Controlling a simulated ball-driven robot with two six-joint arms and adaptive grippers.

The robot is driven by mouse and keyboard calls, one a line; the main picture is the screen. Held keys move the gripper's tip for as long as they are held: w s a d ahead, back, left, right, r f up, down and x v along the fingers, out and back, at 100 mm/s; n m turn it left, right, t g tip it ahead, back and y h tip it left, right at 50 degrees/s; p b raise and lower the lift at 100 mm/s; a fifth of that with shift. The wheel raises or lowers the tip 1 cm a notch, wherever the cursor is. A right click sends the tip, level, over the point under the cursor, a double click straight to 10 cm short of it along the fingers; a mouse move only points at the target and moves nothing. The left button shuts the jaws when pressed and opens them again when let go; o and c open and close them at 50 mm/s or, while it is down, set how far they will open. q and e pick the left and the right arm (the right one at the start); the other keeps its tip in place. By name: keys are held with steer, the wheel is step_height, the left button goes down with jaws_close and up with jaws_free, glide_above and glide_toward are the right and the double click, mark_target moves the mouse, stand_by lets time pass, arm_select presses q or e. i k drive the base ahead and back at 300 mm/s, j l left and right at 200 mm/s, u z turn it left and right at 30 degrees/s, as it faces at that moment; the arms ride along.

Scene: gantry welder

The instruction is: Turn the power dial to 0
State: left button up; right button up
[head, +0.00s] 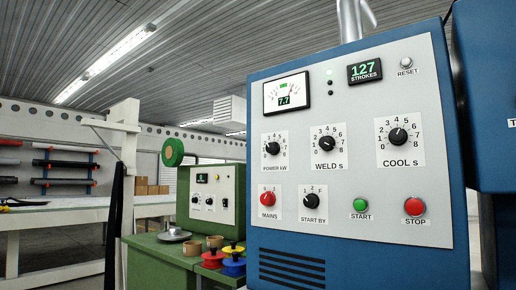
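The power dial (272,148) is a small black knob at the upper left of the grey control panel (350,240). It sits on a white scale plate labelled POWER kW. The knob's pointer is too small to read for certain. The meter (287,94) above it reads 7.7. The weld dial (327,143) and the cool dial (398,136) are to its right. The red mains switch (267,199) and the black start-by switch (311,201) are below. Neither of my grippers is in view.
A green start button (360,205), a red stop button (414,207) and a stroke counter (365,71) reading 127 share the panel. A green bench (165,258) with a green machine (212,196) and coloured spools stands left. The space before the panel looks clear.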

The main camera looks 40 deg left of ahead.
mark_target(273, 147)
steer(key=k+u, duration=0.15)
steer(key=u, duration=0.25)
steer(key=k+j+u, duration=0.1)
steer(key=u, duration=0.3)
steer(key=k+j+u, duration=0.1)
steer(key=u, duration=0.3)
